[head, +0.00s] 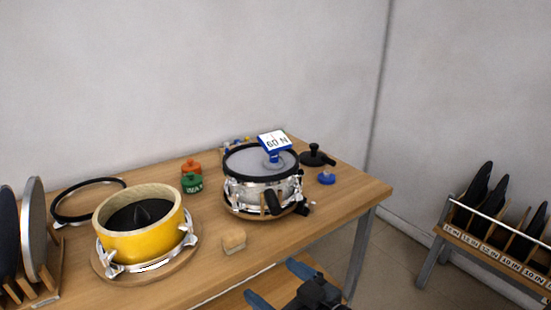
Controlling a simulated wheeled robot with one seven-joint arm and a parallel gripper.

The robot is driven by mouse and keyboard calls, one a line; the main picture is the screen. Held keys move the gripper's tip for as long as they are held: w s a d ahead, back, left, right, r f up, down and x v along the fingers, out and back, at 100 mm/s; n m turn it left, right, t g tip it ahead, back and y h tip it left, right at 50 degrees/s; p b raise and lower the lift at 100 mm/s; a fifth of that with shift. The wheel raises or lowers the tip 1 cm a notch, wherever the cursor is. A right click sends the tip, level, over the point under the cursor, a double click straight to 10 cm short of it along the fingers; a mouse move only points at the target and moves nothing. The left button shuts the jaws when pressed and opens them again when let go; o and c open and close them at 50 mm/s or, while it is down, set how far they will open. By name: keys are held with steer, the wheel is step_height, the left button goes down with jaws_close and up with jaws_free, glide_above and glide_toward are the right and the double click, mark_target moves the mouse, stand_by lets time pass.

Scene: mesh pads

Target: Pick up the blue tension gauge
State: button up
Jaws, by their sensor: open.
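The blue tension gauge (273,155) stands on the mesh head of a silver drum (262,192). Its white face reads "60 N" and tilts toward me. The drum rests on a round wooden base on the table. My gripper (277,284) is at the bottom of the head view, in front of the table's front edge. Its two blue fingers are spread apart with nothing visible between them. It is nearer to me than the gauge and well apart from it.
The wooden table (205,232) also holds a yellow drum shell (150,239), a wooden block (234,240), green (192,184) and orange containers, a black ring (60,212), a small blue item (327,177) and a black lidlike piece (316,157). A rack of pads (498,240) stands at right.

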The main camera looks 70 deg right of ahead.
steer(key=w+d+r+m+h, duration=0.1)
steer(key=w+d+r, duration=0.1)
steer(key=d, duration=0.3)
steer(key=w+d+r+h, duration=0.1)
steer(key=w+d, duration=0.2)
steer(key=d, duration=0.2)
steer(key=t+h+b, duration=0.1)
steer(key=t+h, duration=0.1)
glide_toward(275, 142)
steer(key=w+d, duration=0.2)
steer(key=shift+w+f+m, duration=0.2)
steer(key=shift+w+m, duration=0.1)
steer(key=shift+w, duration=0.1)
steer(key=shift+w+d+r, duration=0.15)
steer(key=shift+w+r, duration=0.05)
steer(key=shift+w, duration=0.05)
steer(key=p+x, duration=0.2)
steer(key=x, duration=0.4)
steer(key=shift+s+d, duration=0.1)
steer(key=shift+d, duration=0.05)
steer(key=shift+w+d+f+p, duration=0.1)
steer(key=shift+w+d+p, duration=0.15)
steer(key=shift+w+p, duration=0.15)
steer(key=shift+c, duration=0.5)
steer(key=c, duration=1)
steer(key=shift+c, duration=1.3)
